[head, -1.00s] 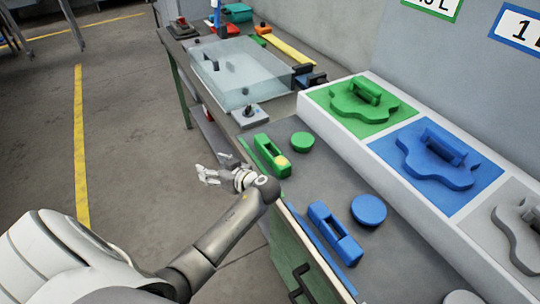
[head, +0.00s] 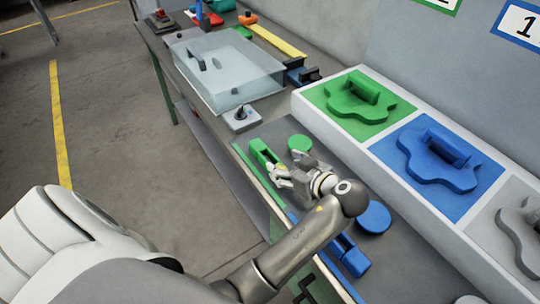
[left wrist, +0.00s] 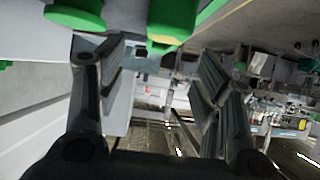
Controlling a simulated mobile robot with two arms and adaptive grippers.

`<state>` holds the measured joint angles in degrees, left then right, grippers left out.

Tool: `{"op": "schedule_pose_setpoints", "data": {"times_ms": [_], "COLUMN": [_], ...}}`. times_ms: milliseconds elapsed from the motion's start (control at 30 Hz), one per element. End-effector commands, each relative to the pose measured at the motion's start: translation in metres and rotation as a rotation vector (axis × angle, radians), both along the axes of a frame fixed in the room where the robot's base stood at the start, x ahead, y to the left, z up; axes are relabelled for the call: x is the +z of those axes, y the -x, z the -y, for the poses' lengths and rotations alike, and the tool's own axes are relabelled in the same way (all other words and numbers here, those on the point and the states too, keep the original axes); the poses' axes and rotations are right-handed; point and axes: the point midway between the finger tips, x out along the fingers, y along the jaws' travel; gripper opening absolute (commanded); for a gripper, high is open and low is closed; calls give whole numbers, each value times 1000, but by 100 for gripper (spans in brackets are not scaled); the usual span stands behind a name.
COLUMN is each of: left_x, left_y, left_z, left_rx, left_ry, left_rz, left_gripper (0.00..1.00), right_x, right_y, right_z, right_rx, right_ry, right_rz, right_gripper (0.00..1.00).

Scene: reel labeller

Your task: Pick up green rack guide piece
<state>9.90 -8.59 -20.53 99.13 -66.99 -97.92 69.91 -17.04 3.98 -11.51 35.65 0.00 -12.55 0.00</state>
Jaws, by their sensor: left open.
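A green slotted block (head: 263,154) lies on the grey bench near its front edge. A green disc (head: 299,142) lies just right of it. A green irregular plate with a raised handle (head: 362,95) rests on a green panel of the white rack. Which one is the rack guide piece I cannot tell. My left gripper (head: 281,176) is open and empty, above the bench at the near end of the slotted block, partly covering it. In the left wrist view, green parts (left wrist: 165,22) show at the top, beyond the open fingers (left wrist: 160,75).
A blue slotted block (head: 349,254) and a blue disc (head: 373,217) lie nearer on the bench, partly behind my arm. A blue plate (head: 437,160) sits on the rack (head: 310,112). A clear box (head: 225,75) and small grey switch box (head: 242,118) stand farther back.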

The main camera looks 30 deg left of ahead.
Motion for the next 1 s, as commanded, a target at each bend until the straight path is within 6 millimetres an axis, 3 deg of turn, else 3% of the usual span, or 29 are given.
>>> {"op": "schedule_pose_setpoints", "data": {"times_ms": [100, 300, 700, 1000], "left_x": [-7, -19, -43, -48], "left_y": [-6, -14, -30, -33], "left_z": [-18, -35, -75, -81], "left_rx": [3, 1, 2, 2], "left_ry": [-4, -2, -3, 0], "left_rz": [-2, -1, -1, 0], "left_gripper": [61, 61, 61, 61], "right_x": [6, 10, 21, 21], "right_y": [1, 4, 5, 5], "right_z": [6, 14, 14, 2], "right_rx": [2, 4, 4, -1], "right_ry": [7, 17, 17, 3], "right_rz": [-2, -8, -9, -8], "right_gripper": [40, 40, 40, 40]}}
